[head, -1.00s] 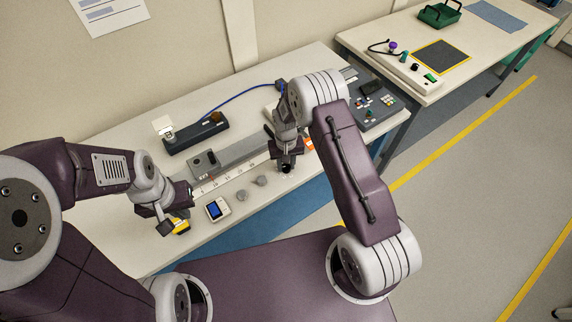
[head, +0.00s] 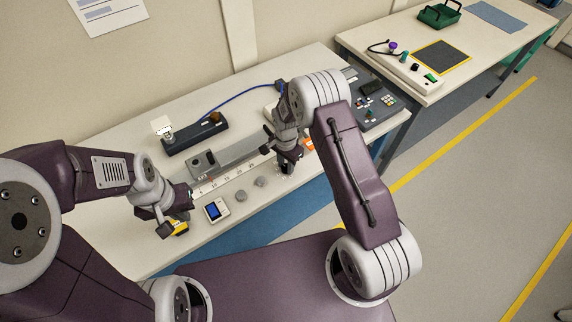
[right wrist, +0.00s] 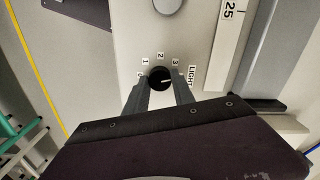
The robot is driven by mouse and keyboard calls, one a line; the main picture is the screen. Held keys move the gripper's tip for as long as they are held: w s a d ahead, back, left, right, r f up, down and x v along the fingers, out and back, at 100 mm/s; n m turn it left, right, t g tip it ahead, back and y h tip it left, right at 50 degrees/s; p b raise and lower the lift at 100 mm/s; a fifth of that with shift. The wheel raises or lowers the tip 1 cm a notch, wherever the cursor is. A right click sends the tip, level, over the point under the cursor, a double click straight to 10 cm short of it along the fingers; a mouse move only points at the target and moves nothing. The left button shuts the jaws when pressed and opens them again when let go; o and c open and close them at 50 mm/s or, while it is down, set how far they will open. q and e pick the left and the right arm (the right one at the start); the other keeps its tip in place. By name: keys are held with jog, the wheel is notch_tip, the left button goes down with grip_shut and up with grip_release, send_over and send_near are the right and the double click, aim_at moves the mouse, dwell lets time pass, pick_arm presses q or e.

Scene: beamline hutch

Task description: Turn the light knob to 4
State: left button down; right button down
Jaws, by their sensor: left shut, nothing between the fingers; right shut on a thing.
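The black light knob (right wrist: 159,76) sits on a pale panel (right wrist: 128,30) in the right wrist view. The numbers 0, 1, 2 and 3 and the word LIGHT are printed around it; no 4 is visible, and a finger covers part of the dial's right side. The knob's white mark points right, past the 3. My right gripper (right wrist: 160,88) is shut on the knob, one finger on each side. In the head view the right gripper (head: 286,168) hides the knob. My left gripper (head: 166,230) is shut and empty at the bench's front left.
A small meter with a blue screen (head: 217,210) and two grey round pieces (head: 241,196) lie between the grippers. A yellow item (head: 181,229) is beside the left gripper. A grey rail (head: 235,153), a dark block (head: 196,136) and a control box (head: 376,108) stand farther back.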

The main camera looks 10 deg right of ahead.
aim_at(286, 167)
jog(key=shift+m, duration=1.6)
jog(key=c, duration=1.1)
grip_release()
jog(key=shift+o, duration=0.2)
notch_tip(286, 167, up, 9)
jog(key=b, duration=0.1)
